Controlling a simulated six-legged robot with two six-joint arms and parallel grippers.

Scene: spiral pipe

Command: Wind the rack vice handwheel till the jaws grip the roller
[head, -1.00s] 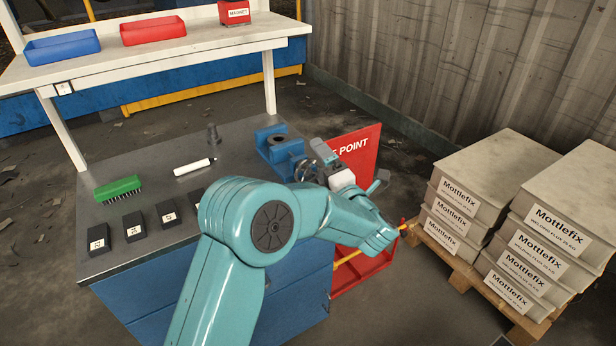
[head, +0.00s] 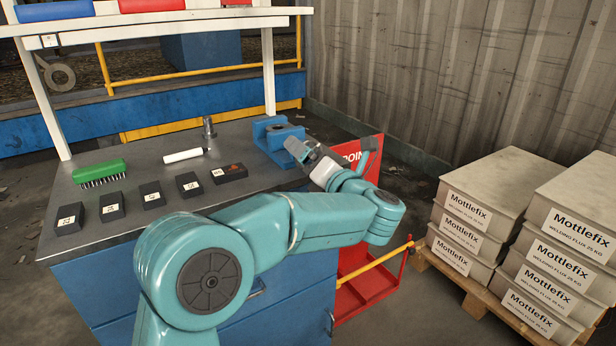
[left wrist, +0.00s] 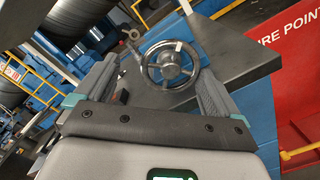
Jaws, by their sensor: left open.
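The blue vice (head: 276,146) stands at the right end of the grey bench, with a dark round opening or part on top. I cannot tell whether that is the roller, or how wide the jaws are. The handwheel (left wrist: 170,64), a metal ring with dark hub and pale mark on its rim, shows in the left wrist view. In the head view it is hidden behind my gripper. My left gripper (head: 332,146) is open and empty in front of the vice. In the left wrist view, its fingers (left wrist: 158,68) appear either side of the wheel; contact cannot be told. My right gripper is out of view.
On the bench (head: 130,208) lie a green brush (head: 100,172), a white marker (head: 183,156), several dark blocks (head: 151,194) and an upright grey cylinder (head: 209,128). A red fire-point stand (head: 362,290) is beside the bench.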

